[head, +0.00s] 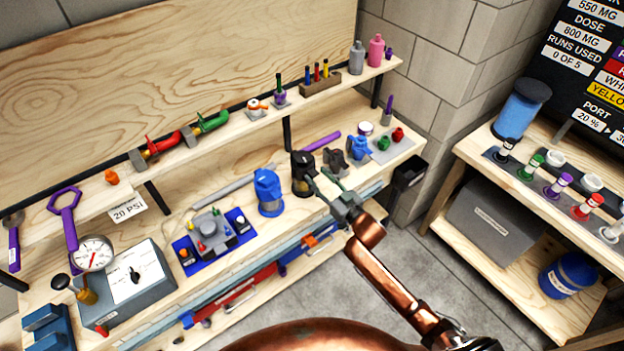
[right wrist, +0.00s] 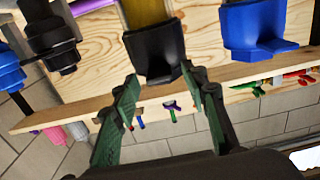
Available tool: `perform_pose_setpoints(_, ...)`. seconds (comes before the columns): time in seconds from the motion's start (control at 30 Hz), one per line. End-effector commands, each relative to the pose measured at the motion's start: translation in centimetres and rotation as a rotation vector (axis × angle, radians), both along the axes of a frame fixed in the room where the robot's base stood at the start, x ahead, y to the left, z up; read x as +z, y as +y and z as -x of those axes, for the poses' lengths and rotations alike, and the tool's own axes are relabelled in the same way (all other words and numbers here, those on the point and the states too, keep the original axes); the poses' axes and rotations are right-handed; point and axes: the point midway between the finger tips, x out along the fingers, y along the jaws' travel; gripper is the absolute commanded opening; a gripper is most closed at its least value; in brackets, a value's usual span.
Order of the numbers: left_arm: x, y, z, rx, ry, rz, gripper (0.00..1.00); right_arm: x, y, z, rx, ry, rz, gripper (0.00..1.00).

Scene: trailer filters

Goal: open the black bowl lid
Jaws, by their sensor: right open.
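The black bowl (head: 303,178) stands upright on the workbench, just right of a blue bowl (head: 268,193). In the right wrist view its black lid (right wrist: 155,52) has a jutting lip, and an amber body (right wrist: 148,12) shows beyond it. My right gripper (head: 322,184) is at the right side of the black bowl. In the right wrist view the green fingers of this gripper (right wrist: 160,84) are spread, one on each side of the lid's near edge, with nothing clamped between them. I cannot tell whether they touch it. My left gripper is not in view.
A dark fitting (head: 335,160) and a blue fitting (head: 360,148) stand to the right. A shelf (head: 240,122) with valves and bottles runs behind. A blue tray of small parts (head: 212,238) and a gauge box (head: 130,285) are at the left.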

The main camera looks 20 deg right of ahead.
Motion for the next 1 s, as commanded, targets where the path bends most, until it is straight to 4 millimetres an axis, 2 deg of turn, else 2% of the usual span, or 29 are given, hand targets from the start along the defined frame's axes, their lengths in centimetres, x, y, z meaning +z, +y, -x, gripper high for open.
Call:
perform_pose_setpoints(0.27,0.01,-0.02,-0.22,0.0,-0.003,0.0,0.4,0.0,0.27,-0.27,0.002,0.0,0.0,0.41)
perform_pose_setpoints(0.87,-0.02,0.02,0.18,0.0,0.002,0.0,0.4,-0.01,0.37,-0.25,0.004,0.0,-0.001,0.01)
perform_pose_setpoints(1.0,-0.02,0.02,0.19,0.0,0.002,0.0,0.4,-0.02,0.4,-0.24,0.004,0.0,-0.001,0.0)
